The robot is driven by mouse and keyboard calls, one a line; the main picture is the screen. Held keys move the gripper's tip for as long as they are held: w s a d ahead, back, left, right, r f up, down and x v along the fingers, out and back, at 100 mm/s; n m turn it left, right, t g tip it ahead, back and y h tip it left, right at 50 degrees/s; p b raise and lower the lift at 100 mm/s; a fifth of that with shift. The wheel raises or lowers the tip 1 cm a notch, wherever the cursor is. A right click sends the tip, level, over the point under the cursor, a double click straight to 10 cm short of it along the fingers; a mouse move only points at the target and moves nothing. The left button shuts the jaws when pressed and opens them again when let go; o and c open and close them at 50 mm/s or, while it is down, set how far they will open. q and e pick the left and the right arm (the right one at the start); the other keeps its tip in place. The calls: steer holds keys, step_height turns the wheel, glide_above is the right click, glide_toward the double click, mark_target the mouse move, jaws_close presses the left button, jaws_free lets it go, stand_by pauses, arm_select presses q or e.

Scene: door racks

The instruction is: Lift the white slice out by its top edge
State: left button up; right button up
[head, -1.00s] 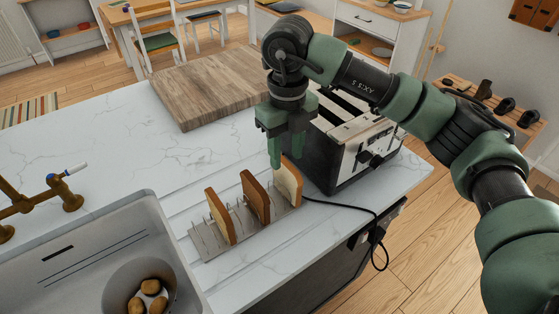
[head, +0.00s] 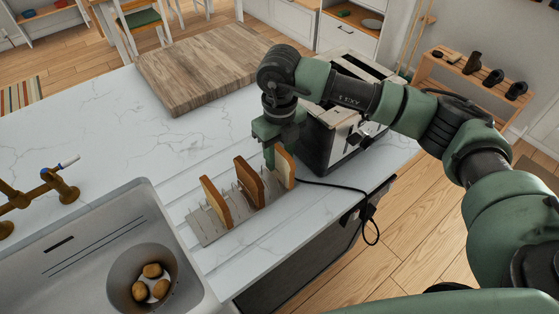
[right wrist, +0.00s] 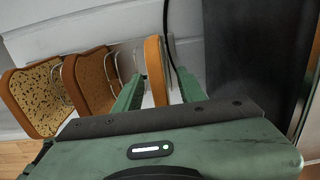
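A metal toast rack (head: 208,227) on the marble counter holds three upright slices. The white slice (head: 284,168), pale with a brown crust, stands at its right end. A darker brown slice (head: 249,182) is in the middle, and another slice (head: 216,202) is at the left; its face looks speckled in the right wrist view (right wrist: 35,97). My right gripper (head: 279,157) points down at the top of the white slice. In the right wrist view its open fingers (right wrist: 153,82) stand either side of the white slice (right wrist: 155,68), with gaps showing. My left gripper is out of view.
A toaster (head: 340,135) stands close behind and right of the rack; its black cable (head: 340,185) runs past the rack's right end and over the counter edge. A wooden board (head: 205,70) lies behind. The sink (head: 95,250) with a bowl of potatoes is at front left.

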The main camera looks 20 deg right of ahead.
jaws_close()
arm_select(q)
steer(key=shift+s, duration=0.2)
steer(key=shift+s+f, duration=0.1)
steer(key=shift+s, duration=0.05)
arm_select(e)
steer(key=shift+r, duration=0.1)
